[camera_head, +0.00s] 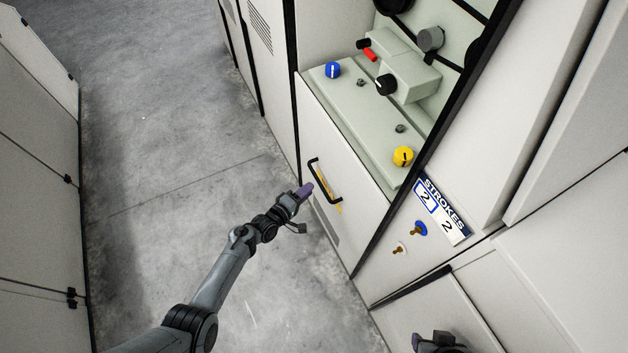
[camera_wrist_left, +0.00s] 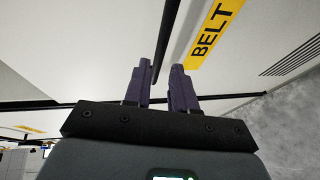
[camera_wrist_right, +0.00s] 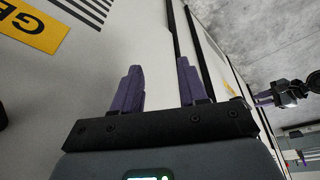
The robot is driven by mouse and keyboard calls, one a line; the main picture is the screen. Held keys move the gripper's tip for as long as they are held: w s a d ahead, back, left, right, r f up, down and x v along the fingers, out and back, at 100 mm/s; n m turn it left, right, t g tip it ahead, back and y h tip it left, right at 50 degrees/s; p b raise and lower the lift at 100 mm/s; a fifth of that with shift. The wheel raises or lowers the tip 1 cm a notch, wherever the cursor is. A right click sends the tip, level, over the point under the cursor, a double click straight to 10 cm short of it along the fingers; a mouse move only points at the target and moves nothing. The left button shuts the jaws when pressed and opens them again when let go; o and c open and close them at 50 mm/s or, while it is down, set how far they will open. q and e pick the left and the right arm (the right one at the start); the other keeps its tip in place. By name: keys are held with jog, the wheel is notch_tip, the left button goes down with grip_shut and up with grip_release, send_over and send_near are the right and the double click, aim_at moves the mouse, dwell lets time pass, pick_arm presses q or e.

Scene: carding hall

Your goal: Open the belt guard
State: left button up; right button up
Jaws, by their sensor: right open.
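The belt guard (camera_head: 325,222) is a pale panel on the machine's front, and it looks closed. It carries a black bar handle (camera_head: 318,180) and a yellow label, which reads "BELT" in the left wrist view (camera_wrist_left: 215,32).
Above the guard is a ledge with a blue knob (camera_head: 332,70), a yellow knob (camera_head: 403,156) and a black knob (camera_head: 386,84). A "STROKES" plate (camera_head: 442,210) and small toggles are to the right. The grey floor (camera_head: 180,150) at left is clear. Pale cabinets (camera_head: 40,200) stand beyond it.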

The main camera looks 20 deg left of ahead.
pick_arm(q)
jog(key=shift+p+v, duration=0.6)
jog(key=shift+v, duration=1.45)
jog(key=shift+s, duration=0.1)
